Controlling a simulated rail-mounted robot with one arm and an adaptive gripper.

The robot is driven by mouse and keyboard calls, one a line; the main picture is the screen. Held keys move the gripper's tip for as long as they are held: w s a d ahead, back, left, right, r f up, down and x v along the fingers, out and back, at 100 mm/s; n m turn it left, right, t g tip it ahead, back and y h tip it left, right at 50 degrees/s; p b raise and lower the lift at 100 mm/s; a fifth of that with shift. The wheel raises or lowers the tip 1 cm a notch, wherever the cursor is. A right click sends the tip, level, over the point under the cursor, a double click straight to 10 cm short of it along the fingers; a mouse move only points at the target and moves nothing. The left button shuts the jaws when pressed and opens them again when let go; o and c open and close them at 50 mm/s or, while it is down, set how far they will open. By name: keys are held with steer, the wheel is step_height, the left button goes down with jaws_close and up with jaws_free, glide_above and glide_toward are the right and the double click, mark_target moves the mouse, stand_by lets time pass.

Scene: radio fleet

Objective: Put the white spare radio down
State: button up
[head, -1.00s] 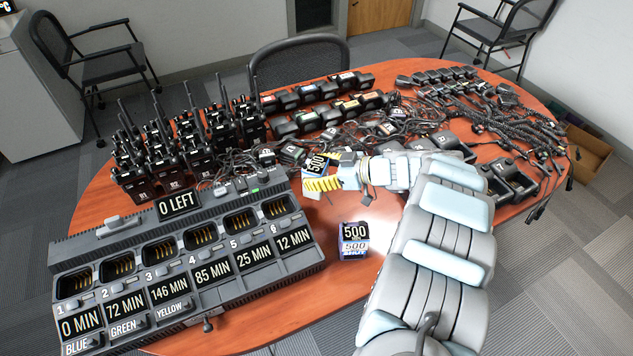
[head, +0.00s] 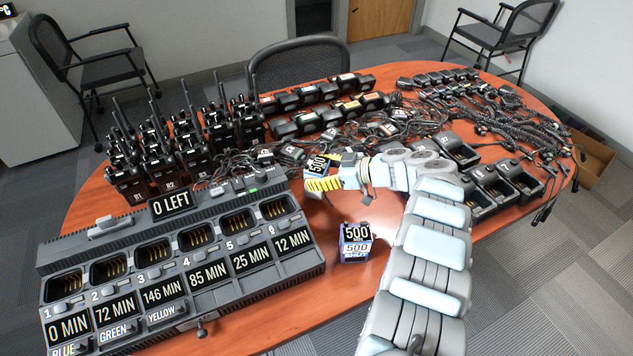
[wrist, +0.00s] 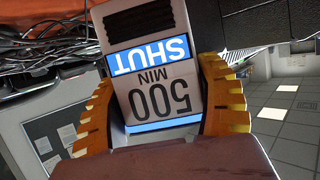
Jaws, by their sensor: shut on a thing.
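My gripper (head: 323,184), with yellow ribbed fingers, is shut on a white block-shaped thing (head: 317,166), which I take to be the white spare radio. In the head view it is above the middle of the table, right of the charger. In the wrist view the white spare radio (wrist: 150,75) sits between both fingers. Its face reads "500 MIN" and "SHUT" upside down, with blue bands and a dark slotted part. Whether its base touches the table is hidden. A similar blue and white block (head: 356,246), marked 500, stands on the table nearer the camera.
A grey six-bay charger (head: 190,275) fills the front left. Black radios (head: 165,160) stand behind it. Cables (head: 370,140) and black chargers (head: 490,190) crowd the back and right. Bare wooden table (head: 325,215) shows around the nearer block.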

step_height(320, 180, down, 2)
steer(key=shift+f+b, duration=0.15)
steer(key=shift+b, duration=0.25)
steer(key=shift+s+f, duration=0.1)
steer(key=shift+f, duration=0.3)
steer(key=shift+r, duration=0.15)
steer(key=o, duration=1.3)
steer(key=shift+c, duration=0.2)
steer(key=p+v, duration=0.2)
steer(key=v, duration=0.2)
steer(key=shift+d+r, duration=0.15)
steer(key=shift+d, duration=0.15)
steer(key=v, duration=0.7)
steer(key=shift+b, duration=0.3)
